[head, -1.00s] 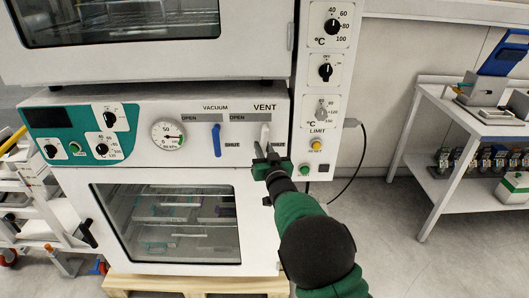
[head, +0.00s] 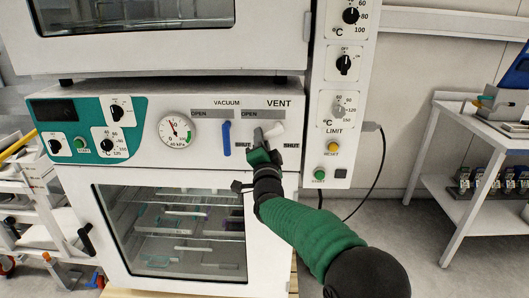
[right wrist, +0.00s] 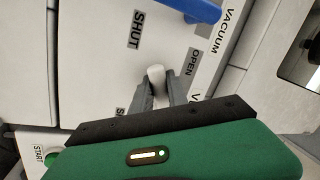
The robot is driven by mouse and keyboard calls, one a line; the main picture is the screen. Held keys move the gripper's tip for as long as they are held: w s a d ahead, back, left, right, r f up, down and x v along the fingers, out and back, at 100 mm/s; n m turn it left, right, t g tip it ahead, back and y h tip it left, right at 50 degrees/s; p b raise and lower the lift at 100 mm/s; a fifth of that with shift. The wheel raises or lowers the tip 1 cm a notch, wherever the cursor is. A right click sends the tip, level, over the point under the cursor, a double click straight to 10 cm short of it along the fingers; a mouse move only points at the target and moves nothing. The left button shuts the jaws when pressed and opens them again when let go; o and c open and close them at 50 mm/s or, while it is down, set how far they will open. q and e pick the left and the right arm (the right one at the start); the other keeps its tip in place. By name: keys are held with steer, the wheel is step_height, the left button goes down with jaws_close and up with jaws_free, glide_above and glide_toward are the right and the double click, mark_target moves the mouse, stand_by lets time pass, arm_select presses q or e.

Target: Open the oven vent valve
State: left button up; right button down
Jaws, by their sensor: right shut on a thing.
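The vent valve handle (head: 277,129) is a white lever under the VENT label on the oven's front panel. It lies tilted, roughly sideways, with its white hub end at the right and the rest toward the left, partly hidden by my fingers. My right gripper (head: 261,143) is shut on it. In the right wrist view the white handle (right wrist: 156,75) shows between the two grey fingers (right wrist: 160,93). The blue vacuum lever (head: 226,138) hangs straight down to the left. The pressure gauge (head: 175,131) needle points up and left. My left gripper is not in view.
The oven's glass door (head: 172,228) is below the panel. A control column with knobs and a yellow reset button (head: 333,147) stands at the right. A white cart (head: 20,190) is at the left, a bench (head: 490,130) at the right.

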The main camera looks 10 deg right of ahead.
steer(key=m, duration=0.1)
steer(key=m+h+b, duration=0.1)
steer(key=m, duration=0.1)
steer(key=r+m+b, duration=0.1)
steer(key=shift+w+a+h, duration=0.1)
steer(key=shift+a+h, duration=0.25)
steer(key=shift+h, duration=0.05)
steer(key=shift+r+m+h+b, duration=0.2)
steer(key=shift+r+m+h, duration=0.1)
steer(key=shift+m, duration=0.65)
steer(key=shift+r+m+h+b, duration=0.2)
steer(key=shift+r+m+h, duration=0.1)
steer(key=shift+m, duration=0.65)
steer(key=c, duration=1.3)
jaws_free()
steer(key=shift+r, duration=0.15)
